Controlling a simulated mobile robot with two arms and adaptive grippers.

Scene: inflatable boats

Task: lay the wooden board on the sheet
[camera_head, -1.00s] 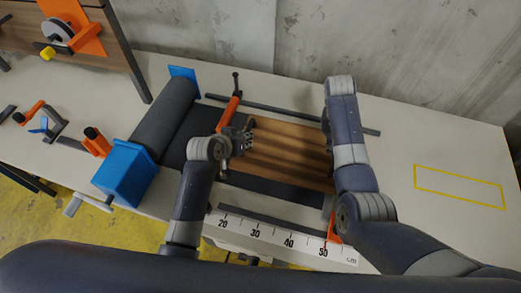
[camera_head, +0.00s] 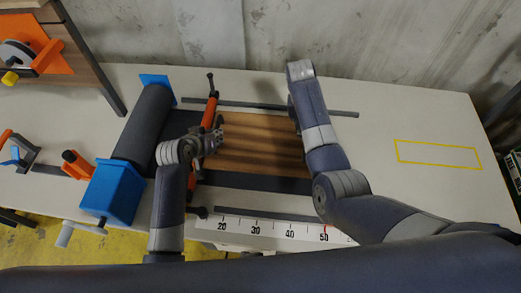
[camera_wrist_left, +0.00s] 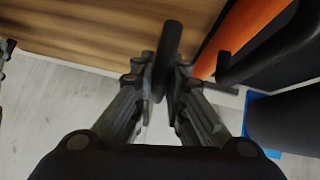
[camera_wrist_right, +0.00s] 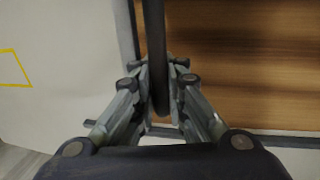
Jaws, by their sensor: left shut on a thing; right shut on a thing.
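The brown wooden board (camera_head: 262,145) lies over the dark sheet (camera_head: 262,181), whose near strip shows along the board's front side. Whether the board touches the sheet or is held just above it, I cannot tell. My left gripper (camera_head: 212,142) is at the board's left end, shut on a dark bar-like handle (camera_wrist_left: 168,50). The board's wood also fills the top of the left wrist view (camera_wrist_left: 80,25). My right gripper (camera_wrist_right: 160,95) is at the board's right end, shut on a similar dark handle (camera_wrist_right: 154,40). The right fingers are hidden by the arm in the head view.
An orange crossbar (camera_head: 210,110) stands close beside my left gripper. A dark roller (camera_head: 143,122) with a blue end block (camera_head: 114,190) is further left. A ruler (camera_head: 270,231) runs along the front, a dark rail (camera_head: 250,105) behind. The table around the yellow outline (camera_head: 437,154) is clear.

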